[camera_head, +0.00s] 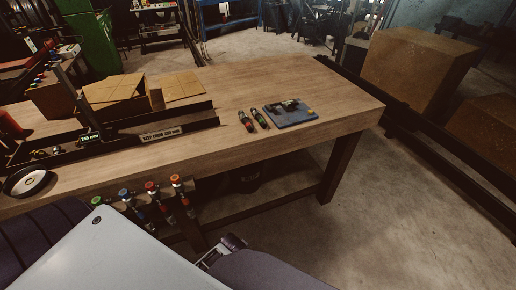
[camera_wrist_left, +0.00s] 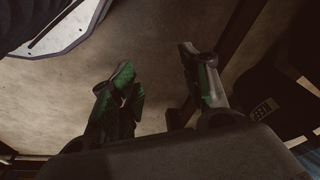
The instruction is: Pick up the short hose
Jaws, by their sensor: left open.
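I cannot pick out a short hose for certain in either view. Two small dark pieces with coloured ends, one red (camera_head: 245,121) and one green (camera_head: 259,118), lie side by side on the wooden workbench (camera_head: 300,85). In the left wrist view my left gripper (camera_wrist_left: 156,60) is open, its two green-marked fingers apart with nothing between them. Bare floor shows beyond the fingers.
A blue pad with a dark item (camera_head: 290,112) lies right of the small pieces. A black labelled rack (camera_head: 165,130) and cardboard boxes (camera_head: 115,92) stand at the left. Several coloured-top items (camera_head: 152,187) hang on the bench's front. The bench's right end is clear.

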